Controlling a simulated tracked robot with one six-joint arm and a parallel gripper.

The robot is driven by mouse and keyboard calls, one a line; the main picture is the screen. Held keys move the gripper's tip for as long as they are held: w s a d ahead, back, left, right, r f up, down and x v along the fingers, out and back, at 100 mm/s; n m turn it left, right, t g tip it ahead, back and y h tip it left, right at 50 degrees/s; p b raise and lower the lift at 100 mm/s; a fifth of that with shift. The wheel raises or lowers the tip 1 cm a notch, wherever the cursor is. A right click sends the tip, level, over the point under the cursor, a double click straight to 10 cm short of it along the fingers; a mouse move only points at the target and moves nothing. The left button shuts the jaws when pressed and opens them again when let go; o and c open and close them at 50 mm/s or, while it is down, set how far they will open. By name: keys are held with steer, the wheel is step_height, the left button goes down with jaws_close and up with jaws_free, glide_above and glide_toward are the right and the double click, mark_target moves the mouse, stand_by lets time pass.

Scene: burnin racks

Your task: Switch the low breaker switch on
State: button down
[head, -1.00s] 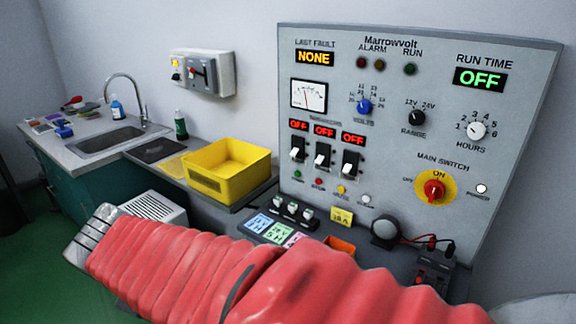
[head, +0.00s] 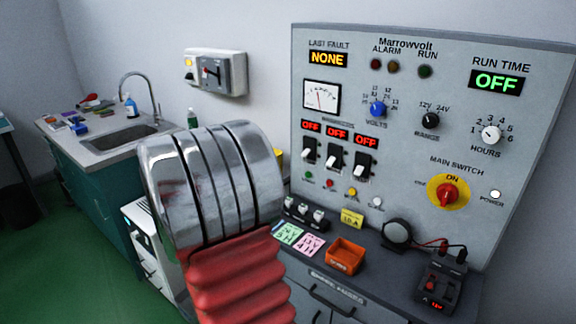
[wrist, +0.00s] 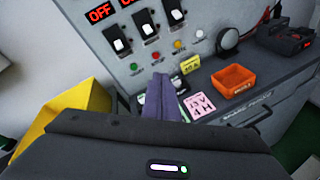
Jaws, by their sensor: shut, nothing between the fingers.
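Three breaker switches stand in a row on the grey panel: left (head: 309,153), middle (head: 334,162) and right (head: 362,168). Each has a white lever on a black plate, levers down, under a red display reading OFF. I cannot read which one is low.
Below the switches are small coloured lamps and a yellow tag (head: 352,218). The bench holds an orange tray (head: 345,257), coloured cards (head: 300,238), a round lamp (head: 397,233) and a black meter box (head: 440,280). A yellow bin (wrist: 75,105) stands left of my gripper.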

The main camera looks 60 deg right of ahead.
mark_target(306, 153)
steer(key=w+d+f+n+t+h, duration=0.1)
steer(key=d+f+n+h, duration=0.1)
steer(key=d, duration=0.6)
steer(key=w+d+f+n+t+h, duration=0.1)
steer(key=w+d+f+n+h, duration=0.1)
steer(key=d+f+n, duration=0.3)
steer(key=d+n+h, duration=0.1)
steer(key=d, duration=0.1)
steer(key=shift+d+f+h, duration=0.15)
steer(key=shift+d+h, duration=0.15)
steer(key=shift+d, duration=0.05)
steer(key=shift+s, duration=0.1)
steer(key=x, duration=1)
steer(key=shift+a+r, duration=0.3)
steer(key=shift+r, duration=0.3)
steer(key=shift+a+r, duration=0.3)
steer(key=shift+r, duration=0.3)
steer(key=shift+a+r, duration=0.35)
steer(key=shift+r, duration=0.2)
steer(key=shift+w+a, duration=0.1)
steer(key=shift+w, duration=0.3)
steer(key=shift+r, duration=0.1)
